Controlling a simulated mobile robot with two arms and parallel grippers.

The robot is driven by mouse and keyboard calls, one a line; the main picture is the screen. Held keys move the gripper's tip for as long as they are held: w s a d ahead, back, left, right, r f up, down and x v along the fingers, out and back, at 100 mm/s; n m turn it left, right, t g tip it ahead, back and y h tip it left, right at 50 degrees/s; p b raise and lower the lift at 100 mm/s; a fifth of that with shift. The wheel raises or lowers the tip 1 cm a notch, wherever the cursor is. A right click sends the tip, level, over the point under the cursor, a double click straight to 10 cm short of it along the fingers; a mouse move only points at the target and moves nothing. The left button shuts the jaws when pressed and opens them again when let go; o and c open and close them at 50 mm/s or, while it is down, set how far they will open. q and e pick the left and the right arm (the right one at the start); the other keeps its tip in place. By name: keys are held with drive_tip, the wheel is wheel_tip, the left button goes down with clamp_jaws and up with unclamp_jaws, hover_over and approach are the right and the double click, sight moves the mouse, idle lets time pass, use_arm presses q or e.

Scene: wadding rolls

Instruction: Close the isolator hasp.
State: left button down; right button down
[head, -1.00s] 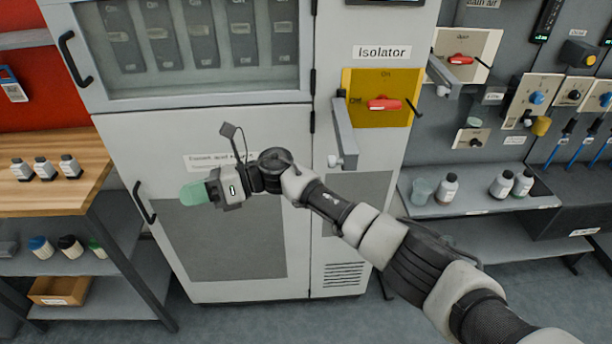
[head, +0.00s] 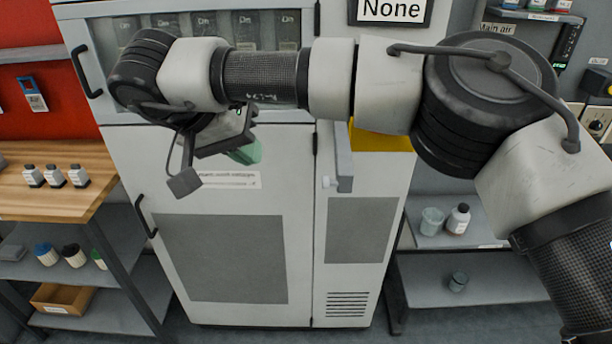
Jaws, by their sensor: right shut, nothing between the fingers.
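The isolator's yellow plate (head: 385,140) is on the narrow right-hand cabinet panel, mostly hidden behind my right arm. The grey hasp bar (head: 343,165) stands out from the plate's left side. Only its lower part shows, so its exact angle is hard to tell. The red switch handle and the isolator label are hidden by my arm. My right gripper (head: 246,151), with green fingertips, is shut and empty. It is in front of the wide cabinet door, left of the hasp and apart from it. My left gripper is not in view.
My right arm spans the upper picture. The wide cabinet door (head: 225,255) has a black handle (head: 145,216). A wooden bench (head: 50,195) with small bottles stands left. A grey shelf (head: 440,238) with a cup and bottle is right.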

drive_tip(key=w+d+f+p, duration=0.3)
drive_tip(key=d+f, duration=0.4)
drive_tip(key=d, duration=0.1)
drive_tip(key=shift+w+d+f, duration=0.2)
drive_tip(key=shift+d+f, duration=0.15)
drive_tip(key=shift+f, duration=0.05)
